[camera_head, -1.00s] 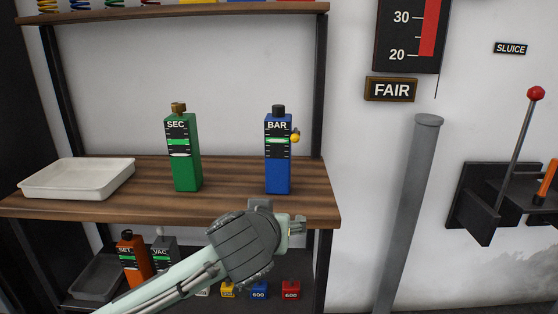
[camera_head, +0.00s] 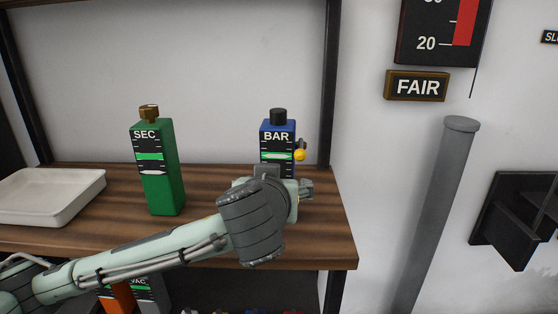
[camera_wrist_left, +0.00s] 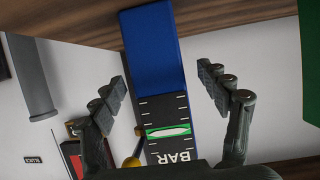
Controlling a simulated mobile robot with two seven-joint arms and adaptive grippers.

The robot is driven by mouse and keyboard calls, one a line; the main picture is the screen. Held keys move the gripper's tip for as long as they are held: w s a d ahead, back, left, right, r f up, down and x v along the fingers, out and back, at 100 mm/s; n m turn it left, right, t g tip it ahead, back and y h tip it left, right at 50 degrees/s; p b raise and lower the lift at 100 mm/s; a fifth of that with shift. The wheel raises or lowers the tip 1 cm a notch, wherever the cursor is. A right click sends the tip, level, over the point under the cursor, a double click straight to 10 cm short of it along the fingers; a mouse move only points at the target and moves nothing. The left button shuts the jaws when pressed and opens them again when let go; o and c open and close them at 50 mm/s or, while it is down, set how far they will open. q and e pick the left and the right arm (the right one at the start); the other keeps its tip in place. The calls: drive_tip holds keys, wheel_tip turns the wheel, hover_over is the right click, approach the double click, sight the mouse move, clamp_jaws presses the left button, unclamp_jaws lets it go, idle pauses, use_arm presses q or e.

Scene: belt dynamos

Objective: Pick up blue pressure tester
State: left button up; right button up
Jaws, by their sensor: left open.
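The blue pressure tester (camera_head: 278,152), marked BAR, stands upright on the wooden shelf, with a dark cap and a yellow knob on its right side. Its lower part is hidden behind my left gripper (camera_head: 286,181) in the head view. In the left wrist view the tester's blue body (camera_wrist_left: 150,45) shows between the two spread fingers of my left gripper (camera_wrist_left: 161,73). Gaps show on both sides, and the fingers hold nothing. My right gripper is in neither view.
A green tester (camera_head: 159,170) marked SEC stands on the same shelf (camera_head: 200,238), left of the blue one. A white tray (camera_head: 50,200) lies at the far left. A shelf post (camera_head: 332,80) rises behind, to the right. Orange and grey testers stand on the lower shelf.

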use_arm(q)
drive_tip(key=shift+w+f, duration=0.2)
drive_tip(key=shift+w, duration=0.45)
drive_tip(key=x, duration=0.6)
drive_tip(key=shift+d+r+p, duration=0.1)
drive_tip(key=shift+r+p, duration=0.05)
drive_tip(key=shift+p, duration=0.2)
clamp_jaws()
drive_tip(key=shift+r, duration=0.15)
